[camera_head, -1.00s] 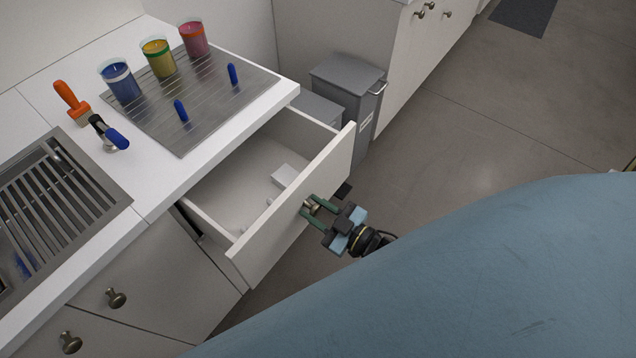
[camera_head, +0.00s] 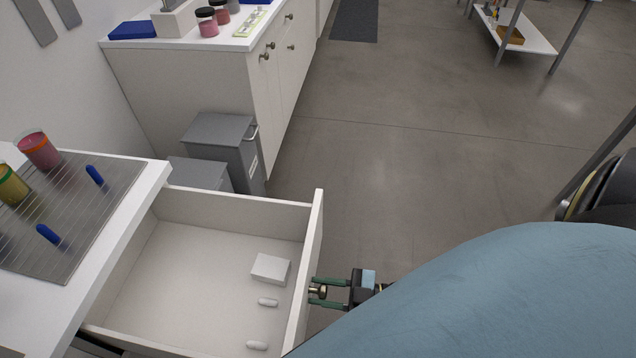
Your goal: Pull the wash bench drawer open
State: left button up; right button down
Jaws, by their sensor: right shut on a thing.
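The wash bench drawer (camera_head: 318,215) is pulled well out from under the white bench top (camera_head: 128,222). Inside it are a small white box (camera_head: 270,269) and two small white rounded pieces (camera_head: 268,302). My right gripper (camera_head: 318,292) is at the outer face of the drawer front, its green fingers shut on the drawer's brass-coloured knob (camera_head: 316,291). My blue body covers the lower right and hides the near end of the drawer front. My left gripper is not in view.
Grey bins (camera_head: 218,140) stand behind the drawer. A white cabinet (camera_head: 190,85) is beyond.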

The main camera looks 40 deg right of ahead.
jog(key=shift+s+d, duration=0.2)
jog(key=shift+s, duration=0.05)
jog(key=c, duration=1.1)
grip_release()
jog(key=shift+o, duration=0.2)
jog(key=b+v, duration=0.1)
jog(key=v, duration=1.2)
jog(key=shift+d, duration=0.2)
jog(key=shift+s, duration=0.1)
